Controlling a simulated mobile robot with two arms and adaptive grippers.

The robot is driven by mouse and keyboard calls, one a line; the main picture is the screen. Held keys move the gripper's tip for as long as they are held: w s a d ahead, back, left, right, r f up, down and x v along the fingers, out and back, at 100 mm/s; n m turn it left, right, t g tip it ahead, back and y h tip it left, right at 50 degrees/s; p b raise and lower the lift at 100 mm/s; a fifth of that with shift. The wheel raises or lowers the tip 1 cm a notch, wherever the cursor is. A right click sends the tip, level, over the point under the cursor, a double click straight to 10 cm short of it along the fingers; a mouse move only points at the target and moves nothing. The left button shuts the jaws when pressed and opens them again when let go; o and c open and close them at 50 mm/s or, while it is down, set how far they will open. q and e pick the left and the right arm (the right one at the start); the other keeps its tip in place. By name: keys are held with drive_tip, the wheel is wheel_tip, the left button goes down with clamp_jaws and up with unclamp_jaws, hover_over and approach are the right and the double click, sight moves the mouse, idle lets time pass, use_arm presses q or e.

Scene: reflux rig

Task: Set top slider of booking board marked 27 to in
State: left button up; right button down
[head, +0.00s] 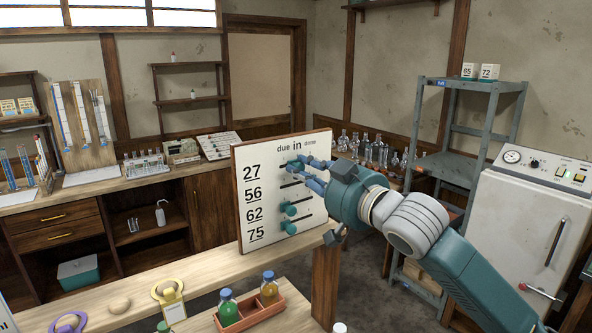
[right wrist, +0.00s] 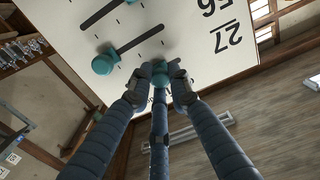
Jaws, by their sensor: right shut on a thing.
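The white booking board (head: 262,222) stands upright on a wooden bench, with rows 27, 56, 62 and 75 and headings due, in and done. My right gripper (head: 298,167) is at the top row, marked 27, shut on that row's teal slider knob (right wrist: 160,72). The fingers hide much of the knob and its slot in the head view, so its exact position under the headings cannot be told. Lower teal knobs show on the 62 row (head: 289,208) and the 75 row (head: 289,228). My left gripper is not in view.
In front are a reddish crate (head: 262,312) with bottles and a yellow-ringed tag (head: 172,304). A grey shelf rack (head: 455,125) and a white cabinet (head: 515,225) stand at the right. Glassware lines the back counters.

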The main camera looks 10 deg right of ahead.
drive_tip(key=shift+w+d+r, duration=0.1)
drive_tip(key=shift+w+d, duration=0.1)
drive_tip(key=shift+d, duration=0.25)
drive_tip(key=shift+w+d+r, duration=0.1)
drive_tip(key=shift+w+d, duration=0.05)
drive_tip(key=shift+d, duration=0.25)
drive_tip(key=c, duration=1.6)
unclamp_jaws()
drive_tip(key=shift+s+a, duration=0.1)
drive_tip(key=shift+a, duration=0.05)
drive_tip(key=v, duration=1.2)
drive_tip(key=shift+f, duration=0.1)
